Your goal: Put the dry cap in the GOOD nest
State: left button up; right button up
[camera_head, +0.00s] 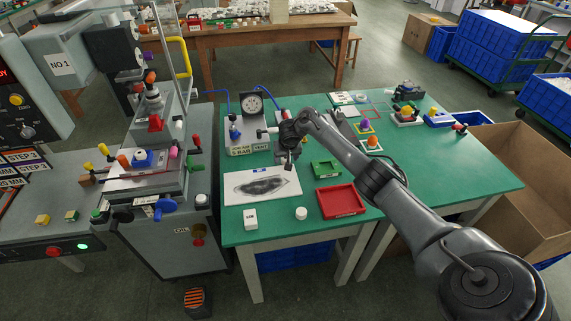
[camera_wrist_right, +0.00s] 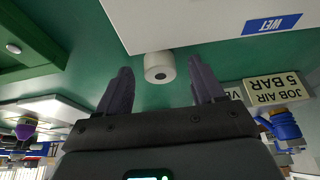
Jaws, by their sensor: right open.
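My right gripper (camera_head: 289,164) points down over the green table, behind the white mat's right end. It is open, as the right wrist view also shows (camera_wrist_right: 161,72). In the head view my gripper hides that spot. A green tray (camera_head: 324,169) lies just right of the gripper, with a label too small to read. I cannot tell which place is the GOOD nest. My left gripper is not in view.
The white mat (camera_head: 234,194) has a dark smear and a blue WET label (camera_wrist_right: 273,23). A red tray (camera_head: 341,212), white jar (camera_head: 301,213) and white box (camera_head: 250,218) sit at the front. The air gauge unit (camera_head: 253,104) stands behind; the pad printer (camera_head: 150,175) is left.

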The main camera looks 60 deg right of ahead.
jog(key=shift+c, duration=0.2)
jog(key=c, duration=1.1)
jog(key=shift+r, duration=0.1)
